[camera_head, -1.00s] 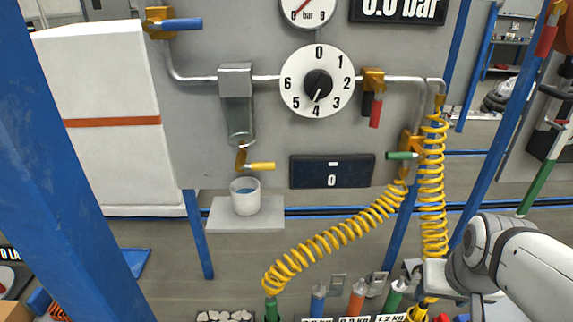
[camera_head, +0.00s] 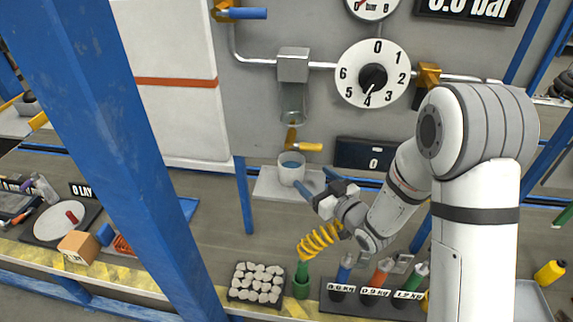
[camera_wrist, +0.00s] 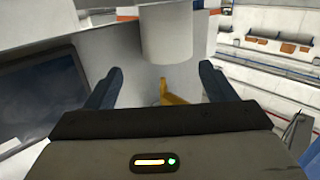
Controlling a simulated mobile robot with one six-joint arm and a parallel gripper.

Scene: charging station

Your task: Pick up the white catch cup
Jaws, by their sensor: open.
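The white catch cup (camera_head: 291,168) stands upright on a small grey shelf (camera_head: 268,184) that juts from the panel, with bluish liquid inside. My gripper (camera_head: 312,178) is open and empty, with its blue fingers just right of the cup, close to its side. I cannot tell whether a finger touches it. In the wrist view, a white cylinder that looks like the cup (camera_wrist: 180,35) lies ahead, between the directions of the two spread fingers (camera_wrist: 160,78). A valve with a yellow handle (camera_head: 308,147) sits just above the cup.
A glass bowl (camera_head: 293,103) hangs above the valve. A dark display (camera_head: 362,155) is on the panel behind my gripper. A tray of white stones (camera_head: 257,284) sits lower down.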

